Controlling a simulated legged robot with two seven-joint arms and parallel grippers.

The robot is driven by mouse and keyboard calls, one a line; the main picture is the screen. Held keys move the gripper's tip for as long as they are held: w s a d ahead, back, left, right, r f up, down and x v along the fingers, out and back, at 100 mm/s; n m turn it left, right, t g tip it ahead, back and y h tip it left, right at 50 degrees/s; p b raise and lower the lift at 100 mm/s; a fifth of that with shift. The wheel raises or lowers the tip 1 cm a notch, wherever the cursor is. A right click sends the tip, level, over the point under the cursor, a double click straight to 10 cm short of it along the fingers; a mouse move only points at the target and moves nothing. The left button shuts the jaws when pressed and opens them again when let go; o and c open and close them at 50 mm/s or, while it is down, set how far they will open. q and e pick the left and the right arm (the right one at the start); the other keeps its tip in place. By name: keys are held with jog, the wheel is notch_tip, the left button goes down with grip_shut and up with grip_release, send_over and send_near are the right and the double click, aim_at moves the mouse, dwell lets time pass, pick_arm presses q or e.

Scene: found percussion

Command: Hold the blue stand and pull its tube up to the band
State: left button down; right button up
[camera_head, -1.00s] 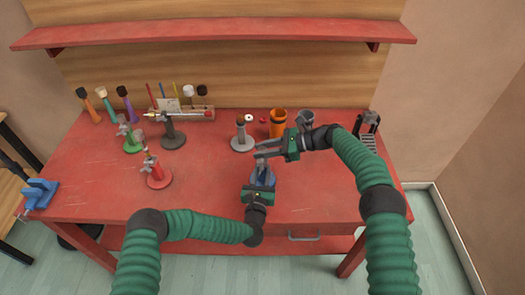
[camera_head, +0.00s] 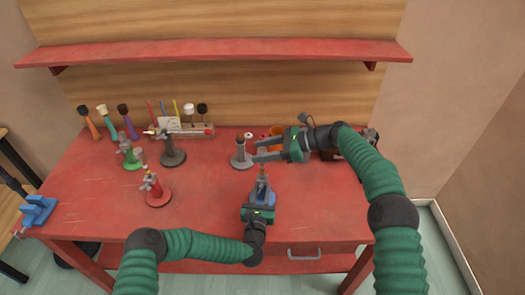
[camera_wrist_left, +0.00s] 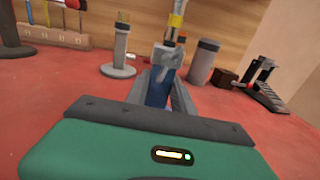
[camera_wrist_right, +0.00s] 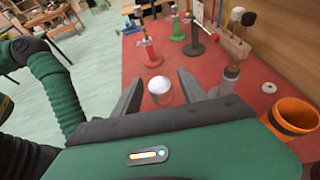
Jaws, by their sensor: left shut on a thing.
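The blue stand (camera_head: 263,195) is upright near the table's front edge, with its narrow tube (camera_head: 263,171) rising from it. My left gripper (camera_head: 259,208) is shut on the blue stand; in the left wrist view its fingers enclose the blue body (camera_wrist_left: 157,92). That view shows a grey clamp on top and a yellow band (camera_wrist_left: 175,20) on the tube. My right gripper (camera_head: 256,151) is open, behind and above the stand in the head view. A pale round end (camera_wrist_right: 161,88), apparently the tube's top, shows between its fingers without visible contact.
A grey stand (camera_head: 240,160) is close behind the right fingers, with an orange cup (camera_wrist_right: 293,116) nearby. Red (camera_head: 158,196), green (camera_head: 131,162) and dark (camera_head: 171,157) stands are to the left.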

pick_arm(q)
jog(key=shift+f, duration=0.1)
pick_arm(e)
jog(key=v, duration=1.2)
jog(key=shift+f, duration=0.1)
pick_arm(q)
jog(key=c, duration=1)
grip_release()
